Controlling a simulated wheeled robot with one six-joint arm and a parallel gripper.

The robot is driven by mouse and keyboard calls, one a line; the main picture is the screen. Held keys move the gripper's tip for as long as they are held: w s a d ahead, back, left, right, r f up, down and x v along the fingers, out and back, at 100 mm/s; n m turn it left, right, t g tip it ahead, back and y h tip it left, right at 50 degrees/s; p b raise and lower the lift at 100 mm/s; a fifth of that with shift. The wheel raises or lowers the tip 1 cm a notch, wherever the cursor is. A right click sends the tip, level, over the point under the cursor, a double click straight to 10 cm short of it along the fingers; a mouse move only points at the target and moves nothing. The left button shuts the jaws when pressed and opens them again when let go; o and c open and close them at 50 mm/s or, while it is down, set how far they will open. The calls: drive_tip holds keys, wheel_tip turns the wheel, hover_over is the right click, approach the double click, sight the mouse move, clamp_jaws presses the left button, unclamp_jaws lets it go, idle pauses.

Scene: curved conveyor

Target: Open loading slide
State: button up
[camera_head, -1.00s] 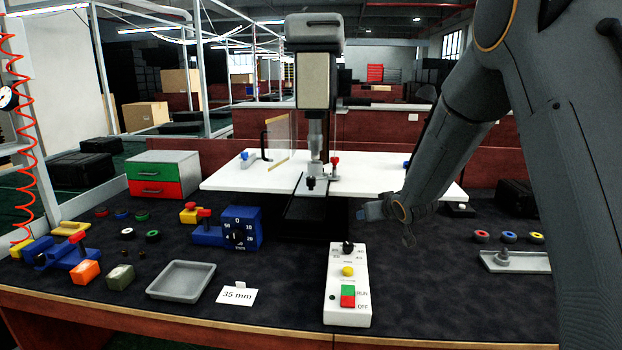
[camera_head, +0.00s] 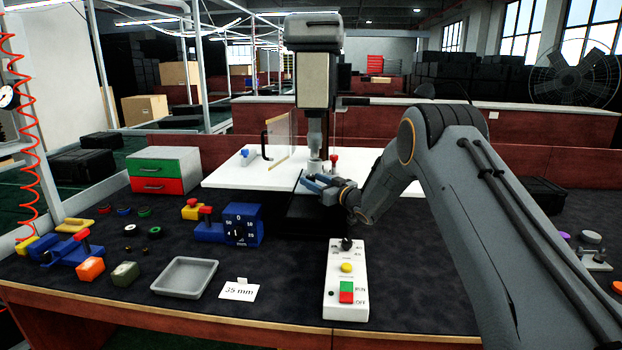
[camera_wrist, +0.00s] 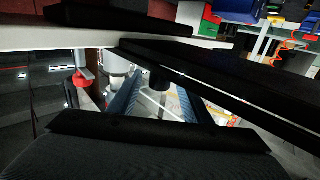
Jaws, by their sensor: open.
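The dark loading slide (camera_head: 306,208) lies in a slot at the front middle of the white machine table (camera_head: 235,175). My gripper (camera_head: 313,183) is over the slide and hides part of it. In the wrist view the blue fingers (camera_wrist: 157,92) are spread apart. A short black knob (camera_wrist: 158,79) on the slide's dark bar (camera_wrist: 215,82) shows between them, with no visible grip on it. I cannot tell whether either finger touches the knob. In the head view the gripper covers the knob.
The machine's spindle column (camera_head: 313,75) rises just behind the slide. A red-capped clamp (camera_head: 334,160) stands right beside it. A clear guard (camera_head: 280,138) is at left.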

drive_tip(key=shift+x, duration=1.05)
clamp_jaws()
